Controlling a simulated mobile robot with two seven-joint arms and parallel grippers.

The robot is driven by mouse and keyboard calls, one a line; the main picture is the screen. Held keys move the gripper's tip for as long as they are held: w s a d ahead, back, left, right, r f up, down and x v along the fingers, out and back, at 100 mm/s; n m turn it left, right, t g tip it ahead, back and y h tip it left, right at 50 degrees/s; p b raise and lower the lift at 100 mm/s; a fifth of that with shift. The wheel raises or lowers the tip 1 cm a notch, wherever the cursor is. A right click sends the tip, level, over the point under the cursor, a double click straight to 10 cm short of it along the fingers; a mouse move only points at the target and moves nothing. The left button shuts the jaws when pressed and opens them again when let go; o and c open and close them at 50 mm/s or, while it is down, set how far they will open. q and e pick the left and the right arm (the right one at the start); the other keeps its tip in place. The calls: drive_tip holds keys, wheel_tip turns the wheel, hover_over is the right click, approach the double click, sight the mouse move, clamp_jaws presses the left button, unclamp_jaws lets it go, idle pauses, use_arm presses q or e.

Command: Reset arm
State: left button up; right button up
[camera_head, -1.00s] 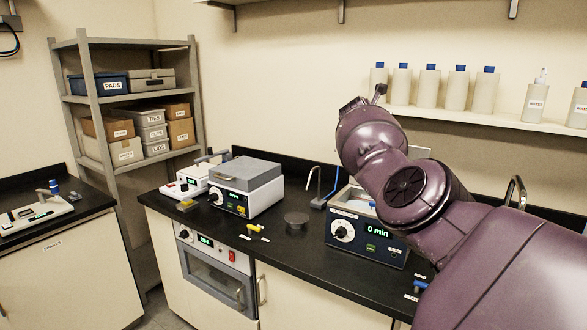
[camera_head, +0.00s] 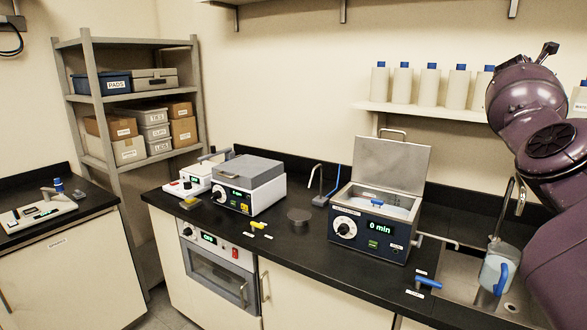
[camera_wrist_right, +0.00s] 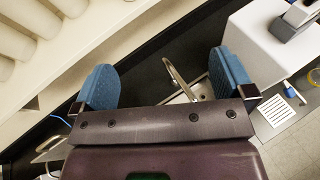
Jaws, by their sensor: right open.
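My right arm (camera_head: 545,130) is raised at the right edge of the head view, bent above the sink side of the bench. Its gripper is outside the head view. In the right wrist view my right gripper (camera_wrist_right: 165,85) is open, its two blue pads wide apart with nothing between them in its grasp. A curved metal tap (camera_wrist_right: 178,80) shows beyond the gap between the pads; I cannot tell the distance. My left gripper is in neither view.
An open-lidded bath (camera_head: 365,235) reading "0 min" stands on the black bench (camera_head: 300,240), left of the sink (camera_head: 465,275). A blue-handled jug (camera_head: 495,270) is at the sink. Bottles (camera_head: 430,85) line the wall shelf. A white-topped surface (camera_wrist_right: 270,50) lies right in the wrist view.

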drive_tip(key=s+d+r+m+g, duration=0.1)
drive_tip(key=s+d+r, duration=0.1)
drive_tip(key=s+d, duration=0.35)
drive_tip(key=s+d+f+n+t+h, duration=0.3)
drive_tip(key=s+d+f+n+h, duration=0.6)
drive_tip(key=n, duration=0.4)
drive_tip(key=s+a+f+n+t+y, duration=0.2)
drive_tip(key=s+a+f+n+y, duration=0.35)
drive_tip(key=f+n, duration=0.7)
drive_tip(key=s+a+f+n+t+y, duration=0.3)
drive_tip(key=a+f+n+y, duration=0.5)
drive_tip(key=f+n, duration=0.4)
drive_tip(key=s+a+f+n+t+y, duration=0.2)
drive_tip(key=s+a+f+n+y, duration=0.2)
drive_tip(key=a+f+n+y, duration=0.55)
drive_tip(key=s+a+f+n+g+h, duration=0.1)
drive_tip(key=s+a+f+n+g, duration=0.25)
drive_tip(key=s+a+f, duration=0.65)
drive_tip(key=s+a+f+n+g+h, duration=0.1)
drive_tip(key=s+a+f+n+g, duration=0.3)
drive_tip(key=s+f, duration=0.75)
drive_tip(key=a+r+m+t, duration=0.1)
drive_tip(key=a+m, duration=0.3)
drive_tip(key=a, duration=0.6)
drive_tip(key=shift+s+a+r+t, duration=0.25)
drive_tip(key=shift+a+t, duration=0.05)
drive_tip(key=shift+t, duration=0.45)
